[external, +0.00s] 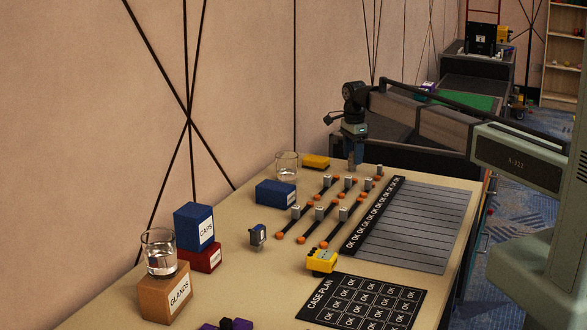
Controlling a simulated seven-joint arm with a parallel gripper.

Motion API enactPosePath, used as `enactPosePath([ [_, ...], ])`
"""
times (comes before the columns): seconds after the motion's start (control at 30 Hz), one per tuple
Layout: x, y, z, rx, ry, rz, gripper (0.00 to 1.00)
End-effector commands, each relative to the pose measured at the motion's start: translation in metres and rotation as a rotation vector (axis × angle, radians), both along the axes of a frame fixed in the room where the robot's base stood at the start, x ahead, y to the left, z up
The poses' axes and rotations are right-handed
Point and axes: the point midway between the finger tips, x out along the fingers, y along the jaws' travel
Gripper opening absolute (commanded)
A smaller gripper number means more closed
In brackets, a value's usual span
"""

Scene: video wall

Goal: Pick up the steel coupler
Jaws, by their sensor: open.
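No single part is marked as the steel coupler. My gripper (351,162) points down over the far part of the table, just behind the back row of rods. Its fingers are small and partly blend with the background. I see nothing clearly held, and cannot tell its exact height above the table.
A drinking glass (287,166), blue box (276,193) and yellow block (316,161) stand left of my gripper. A striped grey panel (415,225) lies to the right. A yellow device (322,261) and CASE PLAN mat (362,304) are nearer. Another glass (159,251) stands on the GLANDS box (165,292).

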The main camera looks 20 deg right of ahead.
Motion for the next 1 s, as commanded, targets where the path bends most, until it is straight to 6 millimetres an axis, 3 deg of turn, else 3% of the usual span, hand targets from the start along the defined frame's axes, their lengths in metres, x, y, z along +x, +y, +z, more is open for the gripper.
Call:
enactPosePath([
  [0.17, 0.0, 0.0, -0.021, 0.0, 0.0, 0.0, 0.63],
  [0.4, 0.0, 0.0, -0.023, 0.0, -0.001, 0.0, 0.63],
  [1.0, 0.0, 0.0, -0.023, 0.0, -0.001, 0.0, 0.06],
])
